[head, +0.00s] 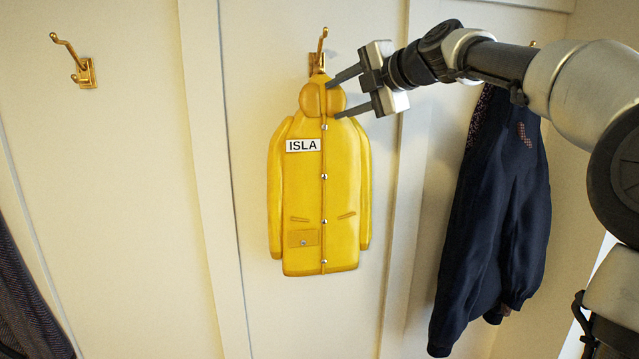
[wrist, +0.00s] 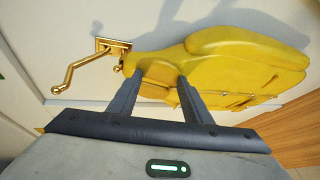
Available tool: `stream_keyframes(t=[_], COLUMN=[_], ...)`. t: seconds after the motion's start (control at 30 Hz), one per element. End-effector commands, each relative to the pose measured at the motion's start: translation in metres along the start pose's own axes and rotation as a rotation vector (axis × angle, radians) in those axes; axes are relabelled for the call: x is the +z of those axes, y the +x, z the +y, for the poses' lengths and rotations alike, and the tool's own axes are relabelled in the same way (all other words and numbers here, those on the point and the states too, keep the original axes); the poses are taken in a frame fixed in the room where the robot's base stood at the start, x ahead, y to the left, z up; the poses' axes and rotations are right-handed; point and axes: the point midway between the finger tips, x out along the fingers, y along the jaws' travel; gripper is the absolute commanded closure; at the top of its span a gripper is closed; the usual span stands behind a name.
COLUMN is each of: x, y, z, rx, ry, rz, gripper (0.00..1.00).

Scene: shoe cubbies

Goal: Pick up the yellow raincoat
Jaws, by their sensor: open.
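The yellow raincoat (head: 325,205) hangs on a brass hook (head: 319,50) on the cream wall panel, with a white "ISLA" label and a column of snaps down its front. My gripper (head: 333,98) is open at the coat's hood, its two fingers pointing left, one at the top of the hood and one lower. In the wrist view the coat (wrist: 240,62) lies beyond the open fingers (wrist: 165,85), which overlap its hood end. Whether the fingers touch the cloth, or have part of it between them, I cannot tell. The brass hook also shows in the wrist view (wrist: 88,62).
A dark navy jacket (head: 500,200) hangs to the right, under my arm. An empty brass hook (head: 80,65) is on the left panel. A dark garment (head: 25,300) shows at the lower left edge.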

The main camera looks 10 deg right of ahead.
Motion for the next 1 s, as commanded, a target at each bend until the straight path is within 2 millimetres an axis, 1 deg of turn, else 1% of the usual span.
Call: stream_keyframes(t=[0.03, 0.13, 0.23, 0.4, 0.67, 1.0], x=[-0.002, -0.001, 0.000, 0.000, 0.000, -0.001], y=[0.007, 0.016, 0.019, 0.018, 0.018, 0.018], z=[0.004, 0.002, 0.001, 0.000, 0.000, 0.001], rx=[-0.001, 0.000, 0.001, 0.001, 0.001, 0.002], ry=[0.000, 0.000, -0.001, -0.001, -0.001, -0.002], rz=[0.005, 0.002, 0.000, -0.001, 0.000, 0.000], gripper=[0.55, 0.55, 0.55, 0.55, 0.99, 1.00])
